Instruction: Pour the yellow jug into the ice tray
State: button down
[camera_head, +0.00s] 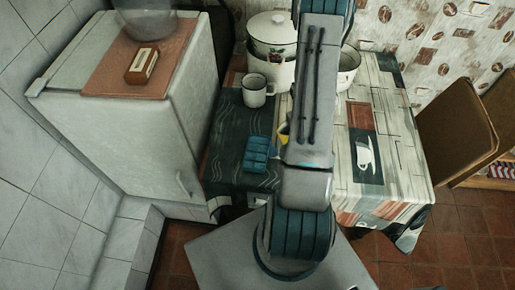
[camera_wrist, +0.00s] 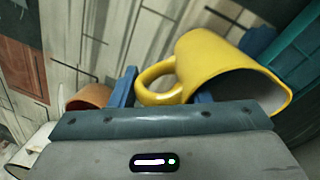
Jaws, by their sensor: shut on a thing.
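The yellow jug (camera_wrist: 222,66) lies tilted on its side in the wrist view, its mouth toward the lower right. My gripper (camera_wrist: 163,97) is shut on its handle, with a blue finger on each side. In the head view only a small yellow bit of the jug (camera_head: 284,131) shows beside my arm, which hides the rest and the gripper. The blue ice tray (camera_head: 257,153) lies on the table's dark left part, just left of the jug. It also shows partly behind the jug in the wrist view (camera_wrist: 297,42). I cannot see any contents coming out.
A white enamel mug (camera_head: 255,92) stands behind the tray. A lidded white pot (camera_head: 272,42) stands farther back. A fridge (camera_head: 130,115) is left of the table (camera_head: 395,165), a chair (camera_head: 455,130) right. An orange-brown vessel (camera_wrist: 90,97) is near my gripper in the wrist view.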

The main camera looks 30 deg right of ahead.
jog(key=shift+d+f+y+p, duration=0.55)
jog(key=shift+y+p, duration=0.25)
jog(key=shift+p, duration=0.05)
notch_tip(320, 180, up, 4)
jog(key=shift+r, duration=0.45)
